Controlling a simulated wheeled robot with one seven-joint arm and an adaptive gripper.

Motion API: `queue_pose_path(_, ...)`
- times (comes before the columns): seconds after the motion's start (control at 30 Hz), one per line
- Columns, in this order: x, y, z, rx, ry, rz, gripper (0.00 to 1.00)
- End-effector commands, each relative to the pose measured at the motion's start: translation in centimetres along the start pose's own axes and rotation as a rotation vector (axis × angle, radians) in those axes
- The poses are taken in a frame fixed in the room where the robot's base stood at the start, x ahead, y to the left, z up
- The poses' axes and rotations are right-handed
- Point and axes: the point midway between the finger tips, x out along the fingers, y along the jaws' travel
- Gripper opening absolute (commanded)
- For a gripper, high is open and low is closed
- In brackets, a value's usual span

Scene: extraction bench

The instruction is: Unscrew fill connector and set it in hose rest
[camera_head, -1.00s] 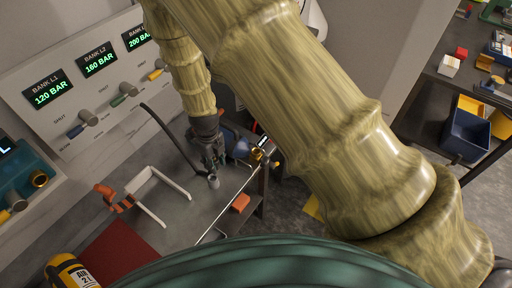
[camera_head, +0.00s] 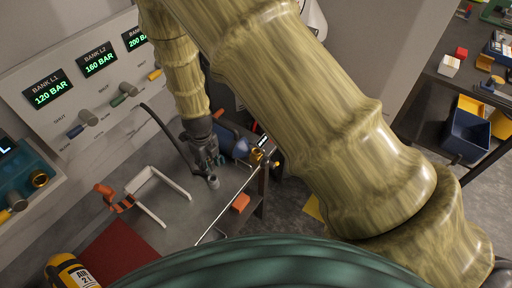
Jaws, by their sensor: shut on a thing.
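The fill connector (camera_head: 213,183) is a small grey cylinder at the end of a black hose (camera_head: 166,131), low over the grey bench, left of the blue cylinder's brass valve. My gripper (camera_head: 209,164) points down at the connector's upper end and is shut on it; the fingers are small and dark, so the exact contact is hard to see. A white bracket frame (camera_head: 151,177), perhaps the hose rest, stands on the bench to the left. A blue cylinder (camera_head: 232,137) with a brass valve (camera_head: 257,156) lies behind and right of my gripper.
A panel with pressure displays (camera_head: 97,60) and valve knobs stands behind the bench. An orange-handled tool (camera_head: 105,192), a red mat (camera_head: 113,254), a yellow air bottle (camera_head: 68,270) and an orange block (camera_head: 240,202) are around. A thin rail edges the bench's right side.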

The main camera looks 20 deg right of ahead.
Motion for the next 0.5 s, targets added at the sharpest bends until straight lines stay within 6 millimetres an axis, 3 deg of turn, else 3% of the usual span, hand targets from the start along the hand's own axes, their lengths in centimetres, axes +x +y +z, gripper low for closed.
queue_pose_path(0.07, -0.9, 0.5, 0.8, -0.02, -0.011, -0.015, 0.02)
queue_pose_path(0.5, 0.8, 0.4, 0.9, -0.019, -0.011, -0.017, 0.02)
